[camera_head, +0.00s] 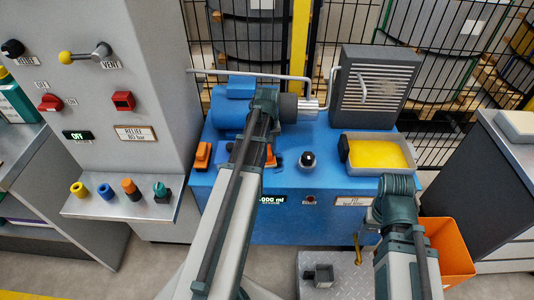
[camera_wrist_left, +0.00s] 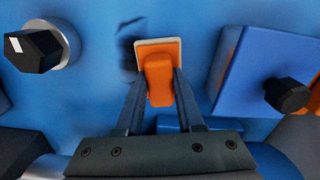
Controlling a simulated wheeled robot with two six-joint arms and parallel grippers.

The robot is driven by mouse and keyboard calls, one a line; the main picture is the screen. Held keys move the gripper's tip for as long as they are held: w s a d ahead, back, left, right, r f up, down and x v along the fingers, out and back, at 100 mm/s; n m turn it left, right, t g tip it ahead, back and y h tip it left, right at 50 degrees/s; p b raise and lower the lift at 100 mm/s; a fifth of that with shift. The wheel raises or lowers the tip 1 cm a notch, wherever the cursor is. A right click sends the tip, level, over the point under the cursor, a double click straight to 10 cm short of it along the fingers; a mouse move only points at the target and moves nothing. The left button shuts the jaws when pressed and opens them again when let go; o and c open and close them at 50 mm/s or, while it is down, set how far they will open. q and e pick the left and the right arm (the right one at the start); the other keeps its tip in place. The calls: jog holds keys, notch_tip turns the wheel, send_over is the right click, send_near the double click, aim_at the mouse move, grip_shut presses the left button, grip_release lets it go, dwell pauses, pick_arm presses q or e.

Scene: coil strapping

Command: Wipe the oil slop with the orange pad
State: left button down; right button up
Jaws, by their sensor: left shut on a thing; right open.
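The orange pad (camera_wrist_left: 159,78) has a pale-edged base and an orange grip. My left gripper (camera_wrist_left: 158,98) is shut on that grip, with one finger on each side. The pad is over the blue top; I cannot tell if it touches. A dark smear (camera_wrist_left: 127,42), which looks like the oil slop, lies on the blue surface just left of the pad in the left wrist view. In the head view the pad (camera_head: 270,158) is partly hidden behind my left arm. My right gripper (camera_head: 397,188) is open at the front right; its fingers are mostly hidden.
A black knob (camera_head: 308,160) stands beside the pad. A blue block with a dark knob (camera_wrist_left: 287,95) is on the pad's other side. A tray with yellow contents (camera_head: 345,150) is at the right of the blue unit. An orange bin (camera_head: 448,245) stands beside my right arm.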

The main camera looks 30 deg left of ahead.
pick_arm(q)
jog(key=shift+w+a, duration=0.45)
jog(key=shift+w, duration=0.35)
jog(key=shift+w+a, duration=0.45)
jog(key=shift+w, duration=0.35)
jog(key=shift+d, duration=0.1)
jog(key=shift+w+d, duration=0.25)
jog(key=shift+d, duration=0.25)
jog(key=shift+w+d, duration=0.25)
jog(key=shift+d, duration=0.25)
jog(key=shift+s+d, duration=0.45)
jog(key=shift+s, duration=0.35)
jog(key=shift+s+d, duration=0.45)
jog(key=shift+s, duration=0.3)
jog(key=shift+s, duration=0.1)
